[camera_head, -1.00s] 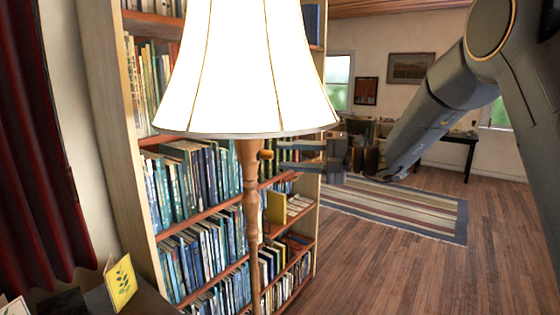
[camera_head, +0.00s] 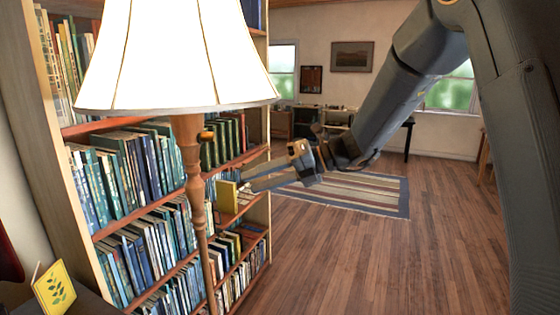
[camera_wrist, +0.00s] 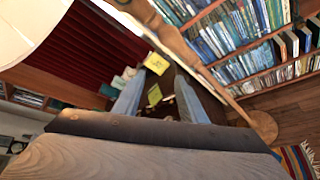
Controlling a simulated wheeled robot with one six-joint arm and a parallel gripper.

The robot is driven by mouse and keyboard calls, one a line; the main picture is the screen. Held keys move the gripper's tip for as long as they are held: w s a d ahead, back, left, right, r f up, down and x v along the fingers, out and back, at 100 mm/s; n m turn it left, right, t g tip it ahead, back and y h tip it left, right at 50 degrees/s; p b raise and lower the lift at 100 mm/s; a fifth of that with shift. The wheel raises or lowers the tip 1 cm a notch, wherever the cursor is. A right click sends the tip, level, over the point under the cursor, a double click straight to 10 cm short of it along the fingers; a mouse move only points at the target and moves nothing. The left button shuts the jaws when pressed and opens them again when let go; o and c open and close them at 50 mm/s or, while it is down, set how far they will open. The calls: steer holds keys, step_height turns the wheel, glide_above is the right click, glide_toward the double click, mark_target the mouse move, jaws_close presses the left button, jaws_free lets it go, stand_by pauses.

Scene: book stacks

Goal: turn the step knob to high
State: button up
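A floor lamp with a bright white shade (camera_head: 180,55) stands in front of the bookcase. Its turned wooden pole (camera_head: 196,200) runs down from the shade. The small orange-brown step knob (camera_head: 206,135) sticks out to the right of the pole, just under the shade. I cannot read its setting. My gripper (camera_head: 243,182) is lower than the knob and to its right, apart from it. Its two fingers are spread with nothing between them. In the wrist view my open gripper (camera_wrist: 157,97) shows beside the slanting lamp pole (camera_wrist: 172,38); I cannot make out the knob there.
A tall bookcase (camera_head: 60,180) full of books stands close behind the lamp. A yellow leaf card (camera_head: 54,287) stands on a dark surface at lower left. A striped rug (camera_head: 345,190) and open wooden floor lie to the right. The lamp's round base (camera_wrist: 262,125) shows in the wrist view.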

steer(key=s+d+f+n+h+b, duration=0.3)
steer(key=s+d+f+n+h, duration=0.4)
steer(key=d+f+n, duration=0.5)
steer(key=s+d+f+n+t+h+b, duration=0.1)
steer(key=s+d+f+n+h+b, duration=0.2)
steer(key=s+d+f+n, duration=0.9)
steer(key=d+f+n+h, duration=0.1)
steer(key=d+n+h, duration=0.1)
steer(key=n, duration=0.3)
steer(key=shift+s+d+h, duration=0.2)
steer(key=shift+d+h, duration=0.2)
steer(key=shift+h, duration=0.5)
steer(key=shift+f, duration=0.1)
steer(key=shift+c, duration=0.9)
steer(key=shift+d, duration=0.15)
